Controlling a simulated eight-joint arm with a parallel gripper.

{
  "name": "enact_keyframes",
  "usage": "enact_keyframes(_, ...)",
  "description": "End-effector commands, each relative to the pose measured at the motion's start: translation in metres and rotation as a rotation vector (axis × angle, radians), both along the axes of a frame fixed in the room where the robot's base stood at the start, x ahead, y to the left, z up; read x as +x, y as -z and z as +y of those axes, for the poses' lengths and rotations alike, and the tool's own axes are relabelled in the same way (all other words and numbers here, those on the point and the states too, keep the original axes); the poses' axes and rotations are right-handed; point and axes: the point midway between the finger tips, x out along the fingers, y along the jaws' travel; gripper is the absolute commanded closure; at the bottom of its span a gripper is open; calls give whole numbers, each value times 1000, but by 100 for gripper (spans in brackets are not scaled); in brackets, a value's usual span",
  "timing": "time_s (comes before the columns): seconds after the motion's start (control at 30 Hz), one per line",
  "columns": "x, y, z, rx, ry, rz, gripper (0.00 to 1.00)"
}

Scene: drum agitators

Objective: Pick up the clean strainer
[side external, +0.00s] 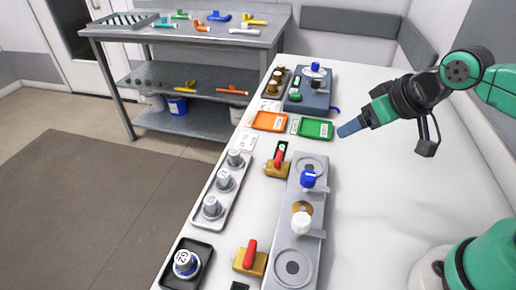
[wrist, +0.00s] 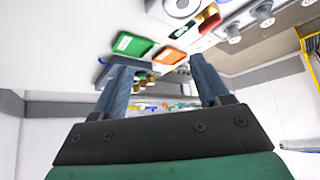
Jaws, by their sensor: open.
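I cannot tell for sure which part is the clean strainer. Small brass-brown cylinders (side external: 274,82) stand in a tray at the far end of the white bench, and brownish parts (wrist: 142,82) show small between my fingers in the wrist view. A green tray (side external: 316,129) and an orange tray (side external: 269,121) with white labels lie mid-bench; both also show in the wrist view, green (wrist: 133,44) and orange (wrist: 166,57). My gripper (side external: 347,129) is open and empty, above the bench just right of the green tray. In the wrist view its fingers (wrist: 162,75) are spread apart.
A blue-grey device (side external: 307,92) stands behind the trays. Grey capped cylinders (side external: 223,180) fill a long tray at the left edge. A metal fixture (side external: 293,266) with blue and white knobs and red-handled valves (side external: 250,258) occupies the front.

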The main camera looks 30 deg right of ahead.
Motion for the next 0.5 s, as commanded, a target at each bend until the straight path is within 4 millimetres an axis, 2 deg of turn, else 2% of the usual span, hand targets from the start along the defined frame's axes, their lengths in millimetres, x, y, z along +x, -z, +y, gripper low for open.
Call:
enact_keyframes(0.13, 5, -2, 5, -5, -36, 11, 31)
enact_keyframes(0.27, 23, -7, 23, -23, -153, 47, 31)
enact_keyframes(0.37, 43, -6, 45, -44, -292, 84, 31)
enact_keyframes(0.5, 70, 4, 81, -71, -500, 131, 31)
